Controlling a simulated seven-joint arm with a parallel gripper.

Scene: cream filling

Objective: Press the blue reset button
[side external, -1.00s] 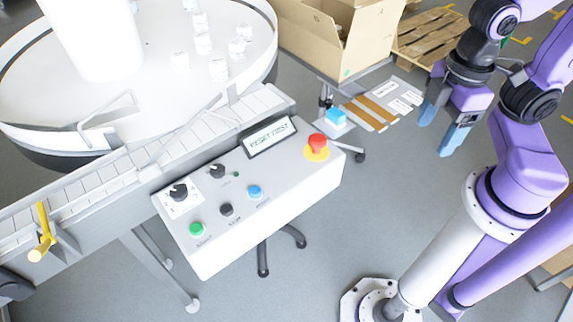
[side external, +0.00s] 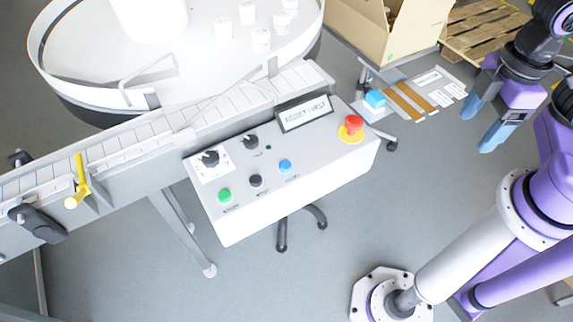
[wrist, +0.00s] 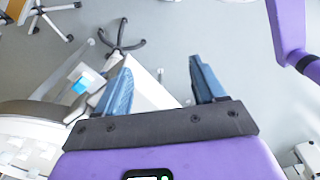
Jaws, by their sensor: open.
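The blue button (side external: 285,166) is a small round cap on the top face of the white control box (side external: 300,200), in the side external view. It sits in the front row, right of a black button (side external: 255,181) and a green button (side external: 224,195). My gripper (side external: 478,125) is open and empty, to the right of the box and clear of the buttons. In the wrist view my gripper (wrist: 160,85) shows two blue fingers spread apart, with part of a white box behind them. The blue button is not distinguishable in the wrist view.
A red emergency knob (side external: 353,123) on a yellow base stands at the box's right end. A small display (side external: 305,113) and two black knobs sit along the back. A conveyor (side external: 130,140) runs behind the box. A cardboard box (side external: 390,30) stands at the back.

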